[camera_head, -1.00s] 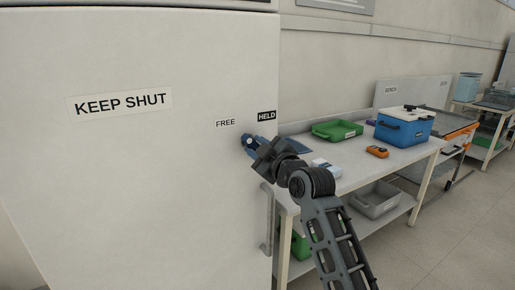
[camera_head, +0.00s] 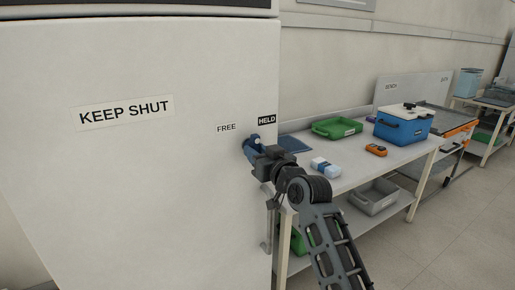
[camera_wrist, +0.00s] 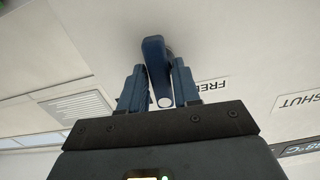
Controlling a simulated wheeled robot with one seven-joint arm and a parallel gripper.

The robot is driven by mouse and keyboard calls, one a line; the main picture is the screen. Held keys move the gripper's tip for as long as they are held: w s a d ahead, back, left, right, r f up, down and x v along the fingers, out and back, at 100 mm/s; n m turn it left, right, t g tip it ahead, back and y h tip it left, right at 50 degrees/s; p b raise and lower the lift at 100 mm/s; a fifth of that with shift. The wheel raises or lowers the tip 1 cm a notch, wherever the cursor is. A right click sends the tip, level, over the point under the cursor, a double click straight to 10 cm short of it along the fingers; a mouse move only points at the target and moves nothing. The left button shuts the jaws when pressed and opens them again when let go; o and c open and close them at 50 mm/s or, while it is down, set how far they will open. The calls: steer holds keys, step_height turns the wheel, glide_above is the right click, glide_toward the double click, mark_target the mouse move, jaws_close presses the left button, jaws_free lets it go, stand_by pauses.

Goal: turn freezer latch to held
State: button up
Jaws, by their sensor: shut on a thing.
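The freezer latch is a dark blue lever (camera_wrist: 154,58) in the wrist view, with a pale round spot near its lower end. My gripper (camera_wrist: 158,72) has its two blue fingers on either side of it and is shut on it. In the head view my gripper (camera_head: 253,147) is at the freezer door (camera_head: 130,190), just below and between the FREE label (camera_head: 227,128) and the HELD label (camera_head: 267,119). There the fingers and wrist largely hide the latch. In the wrist view the FREE label (camera_wrist: 209,87) is partly covered by a finger.
A vertical door handle (camera_head: 269,225) is just below my gripper. A bench (camera_head: 345,172) to the right holds a green tray (camera_head: 336,128), a blue cooler box (camera_head: 402,128) and an orange device (camera_head: 376,150). A grey bin (camera_head: 374,198) is on its lower shelf.

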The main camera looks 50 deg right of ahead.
steer(key=shift+m+p, duration=2.05)
steer(key=shift+m, duration=2.15)
steer(key=o, duration=0.9)
steer(key=shift+b+v, duration=0.45)
steer(key=shift+v, duration=3.45)
